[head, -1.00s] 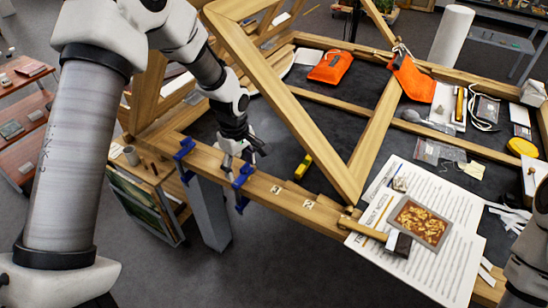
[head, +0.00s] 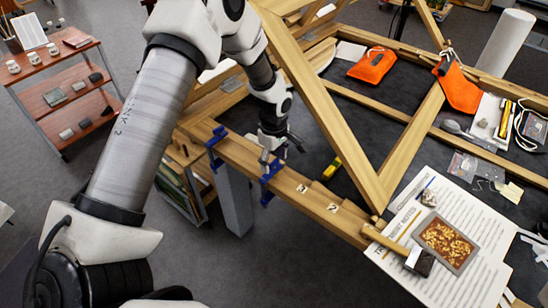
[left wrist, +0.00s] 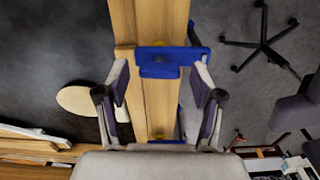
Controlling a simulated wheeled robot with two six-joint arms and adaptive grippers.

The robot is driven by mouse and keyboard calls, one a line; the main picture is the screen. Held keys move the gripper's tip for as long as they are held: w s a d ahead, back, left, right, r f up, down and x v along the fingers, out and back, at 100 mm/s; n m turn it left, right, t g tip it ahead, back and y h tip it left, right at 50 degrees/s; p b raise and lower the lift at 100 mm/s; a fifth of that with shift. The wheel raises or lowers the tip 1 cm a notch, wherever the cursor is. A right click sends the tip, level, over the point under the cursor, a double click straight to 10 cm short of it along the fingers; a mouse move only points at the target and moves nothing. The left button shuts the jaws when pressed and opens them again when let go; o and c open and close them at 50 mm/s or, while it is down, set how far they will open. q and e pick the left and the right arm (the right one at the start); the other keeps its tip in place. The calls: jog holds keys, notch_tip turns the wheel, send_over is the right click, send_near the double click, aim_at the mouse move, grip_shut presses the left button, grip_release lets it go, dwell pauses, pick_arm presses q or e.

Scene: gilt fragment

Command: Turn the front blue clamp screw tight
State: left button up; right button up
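Two blue clamps grip the wooden beam in the head view: one further left (head: 215,138), the other lower in the picture (head: 270,170). My left gripper (head: 272,150) is just above the lower one, pointing down. In the left wrist view, the gripper (left wrist: 160,72) has its two fingers spread, one on either side of a blue clamp (left wrist: 158,58) on the beam. Nothing is held, and I cannot tell whether a finger touches the clamp. The clamp's screw is not clearly visible. My right gripper is not in view.
A slanted wooden bar (head: 335,110) rises right of the gripper. A yellow object (head: 332,168) lies inside the frame. A reddish cart (head: 70,90) stands at the left.

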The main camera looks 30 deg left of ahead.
pick_arm(q)
jog(key=shift+s, duration=0.1)
jog(key=c, duration=0.9)
